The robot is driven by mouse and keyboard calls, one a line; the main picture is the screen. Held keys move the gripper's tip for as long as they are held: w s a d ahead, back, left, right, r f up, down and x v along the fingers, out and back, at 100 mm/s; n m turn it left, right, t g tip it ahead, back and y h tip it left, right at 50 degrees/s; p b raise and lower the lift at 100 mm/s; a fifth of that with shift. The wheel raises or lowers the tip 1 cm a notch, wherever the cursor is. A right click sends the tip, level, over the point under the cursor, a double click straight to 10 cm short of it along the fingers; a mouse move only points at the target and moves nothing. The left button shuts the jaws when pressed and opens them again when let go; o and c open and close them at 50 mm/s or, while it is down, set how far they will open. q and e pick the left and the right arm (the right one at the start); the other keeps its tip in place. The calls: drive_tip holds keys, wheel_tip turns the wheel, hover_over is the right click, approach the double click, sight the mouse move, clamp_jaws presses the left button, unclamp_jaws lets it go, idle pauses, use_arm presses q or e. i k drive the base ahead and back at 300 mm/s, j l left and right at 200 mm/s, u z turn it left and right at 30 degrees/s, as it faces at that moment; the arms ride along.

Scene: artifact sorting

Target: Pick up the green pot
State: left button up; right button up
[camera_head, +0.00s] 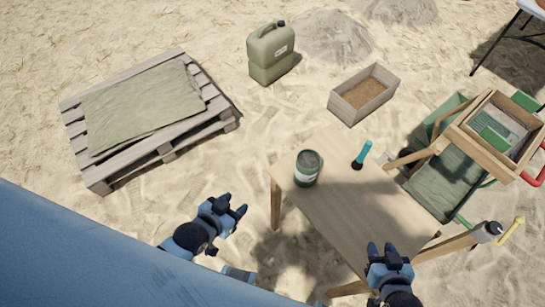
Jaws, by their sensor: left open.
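The green pot (307,168) stands upright on the wooden table (345,205), near its left edge. It is dark green with a pale band and a greyish top. My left gripper (238,211) is open and empty, to the left of the table and nearer to me than the pot. It is apart from the pot. My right gripper (388,254) is over the near part of the table, below the pot in the picture and apart from it. Its fingers are too small and dark to tell whether they are open.
A teal-handled tool (362,154) stands on the table right of the pot. A wooden sieve box (502,130) on a frame is at the right. A wooden crate (363,95), a green jerrycan (270,52) and a pallet (100,178) with a cloth lie on sand beyond.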

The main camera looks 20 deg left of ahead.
sight(308, 162)
drive_tip(key=u, duration=0.15)
drive_tip(key=z, duration=1.25)
drive_tip(key=u, duration=1.25)
drive_tip(key=j+z, duration=0.65)
drive_tip(key=j, duration=0.25)
